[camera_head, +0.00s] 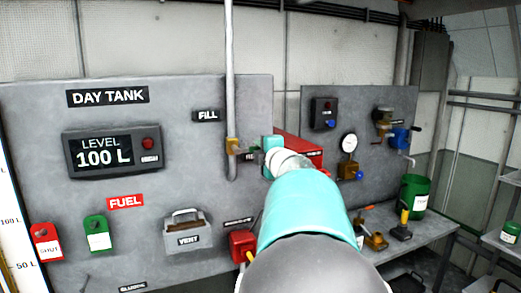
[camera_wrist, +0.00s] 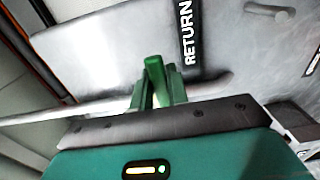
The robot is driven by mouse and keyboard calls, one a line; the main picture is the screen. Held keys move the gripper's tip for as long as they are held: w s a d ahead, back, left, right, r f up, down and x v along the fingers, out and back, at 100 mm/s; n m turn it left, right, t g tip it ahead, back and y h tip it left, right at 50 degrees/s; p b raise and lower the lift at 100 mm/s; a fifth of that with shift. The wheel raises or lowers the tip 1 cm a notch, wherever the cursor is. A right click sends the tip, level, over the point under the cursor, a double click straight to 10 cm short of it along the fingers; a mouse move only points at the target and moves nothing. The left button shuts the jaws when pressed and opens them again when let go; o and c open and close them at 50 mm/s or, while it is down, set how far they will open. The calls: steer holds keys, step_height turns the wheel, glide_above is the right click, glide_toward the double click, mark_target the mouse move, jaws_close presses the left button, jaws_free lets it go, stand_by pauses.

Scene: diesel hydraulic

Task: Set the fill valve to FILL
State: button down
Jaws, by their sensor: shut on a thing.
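The fill valve's yellow body (camera_head: 232,146) sits on the vertical grey pipe, below the FILL label (camera_head: 207,115) on the grey panel. In the head view my gripper (camera_head: 268,146) is beside the valve on its right, and my arm hides part of that area. In the wrist view my gripper (camera_wrist: 157,92) has its two green fingers closed around a green handle (camera_wrist: 154,68), which looks like the valve's lever. The RETURN label (camera_wrist: 188,40) is just right of the handle; in the head view it is mostly covered. The valve's joint to the lever is hidden.
A bench (camera_head: 424,232) with tools and a green can (camera_head: 414,195) stands right. The pipe (camera_head: 229,60) runs upward.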

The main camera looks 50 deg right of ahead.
steer(key=shift+r, duration=0.15)
steer(key=r+n, duration=0.1)
steer(key=n, duration=0.1)
steer(key=r+n, duration=0.1)
steer(key=shift+w+a+n, duration=0.1)
steer(key=shift+a+n, duration=0.1)
steer(key=shift+n, duration=0.2)
steer(key=shift+w+a+r+n, duration=0.1)
steer(key=shift+a+r+n, duration=0.1)
steer(key=shift+r+n, duration=0.6)
steer(key=n, duration=0.1)
steer(key=a+r+n, duration=0.1)
steer(key=n, duration=0.1)
steer(key=w+n, duration=0.1)
steer(key=shift+a+r+n, duration=0.25)
steer(key=shift+n, duration=0.15)
steer(key=a+n, duration=0.1)
steer(key=n, duration=0.1)
steer(key=w+a+r+n, duration=0.1)
steer(key=n, duration=0.1)
steer(key=shift+w+a+r+n, duration=0.1)
steer(key=shift+w+a+n, duration=0.25)
steer(key=shift+n, duration=0.55)
steer(key=shift+w+a+r+n, duration=0.15)
steer(key=shift+a+n, duration=0.3)
steer(key=shift+n, duration=0.45)
steer(key=shift+f, duration=0.15)
